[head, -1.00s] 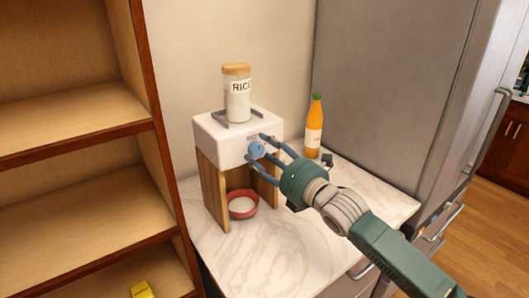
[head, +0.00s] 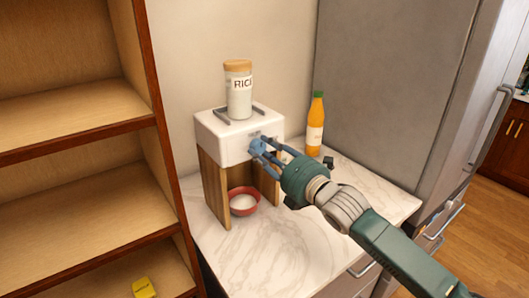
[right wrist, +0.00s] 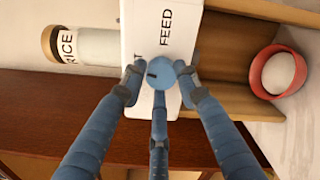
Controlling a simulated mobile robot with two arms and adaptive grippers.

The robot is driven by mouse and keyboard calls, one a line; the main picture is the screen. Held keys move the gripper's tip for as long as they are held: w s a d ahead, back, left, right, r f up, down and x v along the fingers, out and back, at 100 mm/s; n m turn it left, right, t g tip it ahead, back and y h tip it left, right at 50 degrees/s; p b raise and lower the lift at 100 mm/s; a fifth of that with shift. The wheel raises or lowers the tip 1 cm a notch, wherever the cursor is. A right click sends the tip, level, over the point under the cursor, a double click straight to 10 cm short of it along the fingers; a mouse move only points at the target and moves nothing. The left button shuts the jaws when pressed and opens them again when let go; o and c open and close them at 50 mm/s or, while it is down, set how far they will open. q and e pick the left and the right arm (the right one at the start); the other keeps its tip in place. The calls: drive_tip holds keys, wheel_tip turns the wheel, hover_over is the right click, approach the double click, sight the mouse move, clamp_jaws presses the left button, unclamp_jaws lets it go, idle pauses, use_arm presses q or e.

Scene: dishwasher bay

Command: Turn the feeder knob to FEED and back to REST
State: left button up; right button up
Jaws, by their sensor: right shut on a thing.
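The blue round knob (head: 257,145) is on the front of the white feeder box (head: 222,142). My right gripper (head: 264,148) has its blue fingers closed around the knob. In the right wrist view the knob (right wrist: 168,72) sits between the fingers, its dark mark on the side towards the rice jar. The word FEED shows beside the knob, and the end of another label, a T, is partly hidden by a finger. The jar marked RICE (head: 239,95) stands upright on the feeder. My left gripper is not in view.
A red bowl (head: 244,202) with white contents sits under the feeder between its wooden legs. An orange bottle (head: 315,130) stands to the right, near the gripper, with a grey fridge (head: 395,90) beyond. Wooden shelves (head: 75,120) are at left. The front marble counter (head: 290,240) is clear.

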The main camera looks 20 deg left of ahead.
drive_tip(key=m, duration=0.4)
drive_tip(key=shift+w+d+r+m, duration=0.15)
drive_tip(key=shift+w+d+m, duration=0.05)
drive_tip(key=shift+m, duration=0.1)
drive_tip(key=m, duration=0.3)
drive_tip(key=shift+m, duration=0.3)
drive_tip(key=m, duration=0.4)
drive_tip(key=shift+f, duration=0.25)
drive_tip(key=shift+f+m, duration=0.2)
drive_tip(key=shift+m, duration=1.6)
drive_tip(key=shift+f, duration=0.15)
drive_tip(key=o, duration=1)
drive_tip(key=shift+o, duration=0.7)
drive_tip(key=shift+s+d, duration=0.4)
drive_tip(key=shift+s, duration=0.05)
drive_tip(key=v, duration=1.1)
